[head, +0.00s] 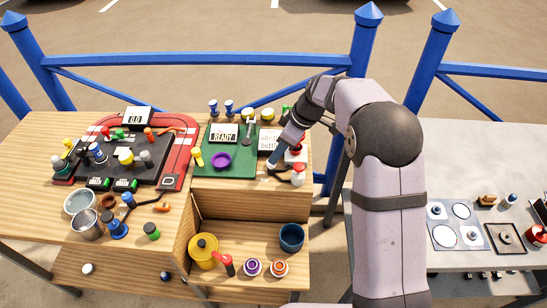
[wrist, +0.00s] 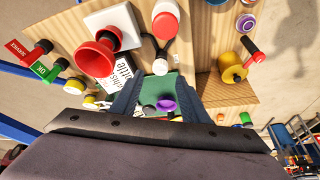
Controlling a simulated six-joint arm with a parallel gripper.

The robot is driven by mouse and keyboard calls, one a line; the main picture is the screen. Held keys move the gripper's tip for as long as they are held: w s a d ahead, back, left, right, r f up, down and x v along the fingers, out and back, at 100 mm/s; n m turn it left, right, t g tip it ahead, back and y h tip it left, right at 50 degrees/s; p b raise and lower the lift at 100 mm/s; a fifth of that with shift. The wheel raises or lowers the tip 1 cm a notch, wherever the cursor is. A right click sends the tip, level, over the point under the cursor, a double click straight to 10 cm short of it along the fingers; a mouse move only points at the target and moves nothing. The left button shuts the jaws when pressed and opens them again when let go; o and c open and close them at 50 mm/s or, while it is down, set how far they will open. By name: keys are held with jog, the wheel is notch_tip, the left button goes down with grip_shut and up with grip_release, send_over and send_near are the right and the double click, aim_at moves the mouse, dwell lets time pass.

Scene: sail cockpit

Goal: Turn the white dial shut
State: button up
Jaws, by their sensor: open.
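I cannot tell for certain which part is the white dial. A small round white knob (head: 88,268) shows on the front of the wooden bench at lower left in the head view, far from my gripper. My gripper (head: 274,164) is at the right end of the green board, pointing down. In the wrist view its two dark fingers (wrist: 158,88) are apart, with nothing seen held between them. A round white part with a red rim (wrist: 165,20) is beyond the fingertips; it appears as a red-and-white piece (head: 298,174) right of my gripper in the head view.
A red knob on a white plate (wrist: 96,56) and a black curved handle (wrist: 154,48) are close to my fingers.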

jog(key=shift+p+x, duration=0.8)
jog(key=shift+x, duration=1.9)
jog(key=shift+c, duration=0.6)
jog(key=c, duration=0.9)
